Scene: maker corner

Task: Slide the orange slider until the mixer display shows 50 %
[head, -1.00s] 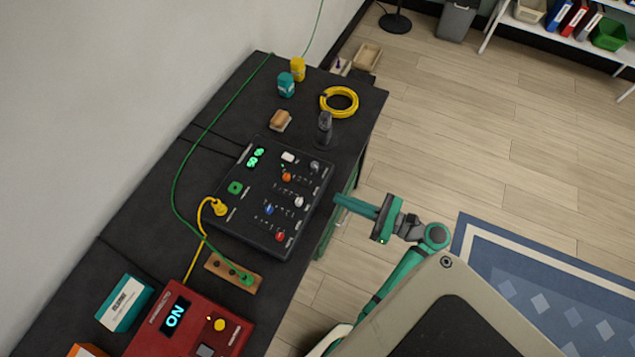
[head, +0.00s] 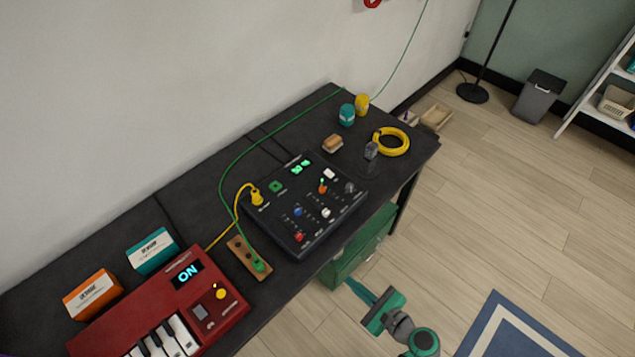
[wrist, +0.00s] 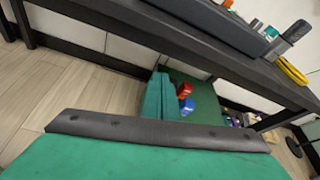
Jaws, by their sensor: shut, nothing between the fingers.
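The black mixer (head: 268,218) lies on the dark bench in the head view. Its orange slider (head: 322,187) stands toward the upper right of the panel, with blue, white, red and grey knobs around it. The green lit display (head: 302,166) is at the panel's far edge; its digits are too small to read surely. My gripper (head: 351,284) is shut and empty, out past the bench's front edge, in front of and apart from the mixer. In the wrist view only part of the mixer's dark side (wrist: 232,26) shows at the top; the slider cannot be made out.
A red keyboard (head: 235,309) reading ON stands left of the mixer. Green and yellow cables run beside the mixer. A dark grey upright object (head: 371,150) and a yellow cable coil (head: 391,142) are beyond it. An open green box (wrist: 205,100) sits below the bench.

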